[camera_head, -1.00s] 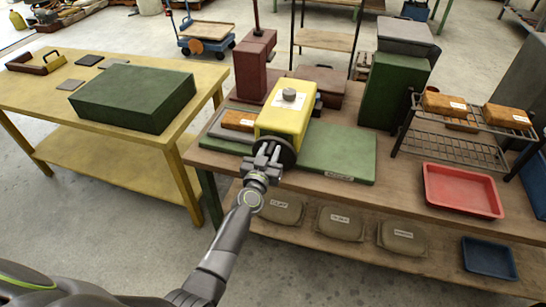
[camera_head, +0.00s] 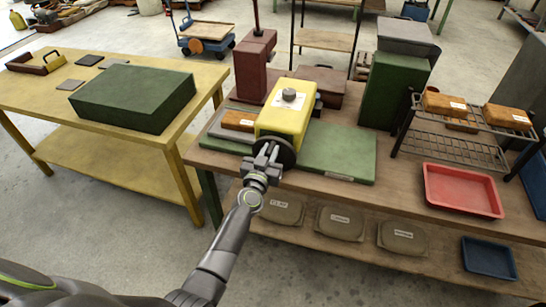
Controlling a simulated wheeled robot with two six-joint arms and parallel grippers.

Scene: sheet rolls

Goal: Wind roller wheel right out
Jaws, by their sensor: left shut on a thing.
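The yellow roller machine (camera_head: 283,118) stands on a green base plate (camera_head: 340,150) on the wooden workbench. A dark round wheel (camera_head: 286,152) is on its near face. My left gripper (camera_head: 266,157) is at this wheel, shut on a part of it. The gripper hides part of the wheel, and the exact gripped spot is too small to tell. A dark knob sits on top of the yellow housing. My right gripper is not in view.
A dark red block (camera_head: 254,70) stands behind the machine. A green cabinet (camera_head: 392,90) and a wire rack (camera_head: 455,140) with orange-brown blocks are to the right. A red tray (camera_head: 463,190) lies at the bench's right. A yellow table (camera_head: 60,105) stands on the left.

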